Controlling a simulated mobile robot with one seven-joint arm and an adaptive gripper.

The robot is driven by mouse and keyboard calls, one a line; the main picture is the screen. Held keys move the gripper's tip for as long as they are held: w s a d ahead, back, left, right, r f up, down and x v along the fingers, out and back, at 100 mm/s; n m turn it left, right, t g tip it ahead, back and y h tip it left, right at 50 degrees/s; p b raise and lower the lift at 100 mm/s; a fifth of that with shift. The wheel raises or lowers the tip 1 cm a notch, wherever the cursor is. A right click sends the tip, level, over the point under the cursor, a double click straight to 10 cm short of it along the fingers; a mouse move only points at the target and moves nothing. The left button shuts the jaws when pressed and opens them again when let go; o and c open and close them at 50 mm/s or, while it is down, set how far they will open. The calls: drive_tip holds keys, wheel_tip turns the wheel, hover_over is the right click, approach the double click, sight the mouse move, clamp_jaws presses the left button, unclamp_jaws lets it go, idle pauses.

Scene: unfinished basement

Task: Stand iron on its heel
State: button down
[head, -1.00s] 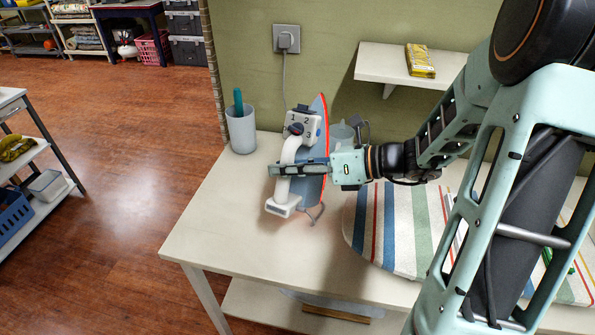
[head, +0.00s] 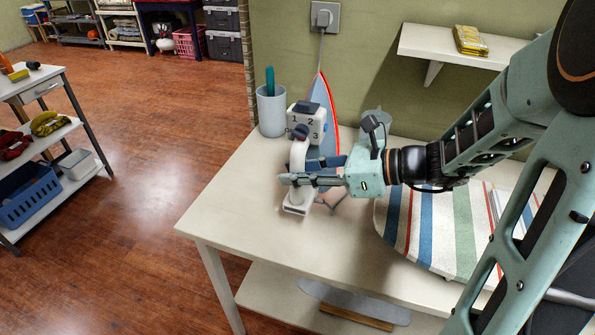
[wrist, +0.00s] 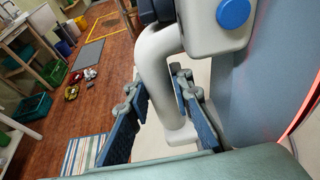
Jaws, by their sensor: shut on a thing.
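The iron (head: 306,122) is white and grey with a blue body and a red-lit edge around its soleplate. It stands nose up, heel down, above the left part of the white table (head: 235,205). Its dial block is marked 1, 2, 3. My gripper (head: 303,173) reaches in from the right and is shut on the iron's white handle. The wrist view shows the handle (wrist: 158,75) between the two dark fingers (wrist: 160,108). I cannot tell whether the heel touches the table. The cord runs up to a wall socket (head: 325,17).
A grey cup (head: 271,112) with a teal item stands close behind the iron. A striped ironing board (head: 440,230) lies to the right. A wall shelf (head: 420,45) holds a yellow packet (head: 470,40). The table's front left is clear.

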sight(297, 191)
drive_tip(key=shift+f+b, duration=2.45)
drive_tip(key=shift+f, duration=0.2)
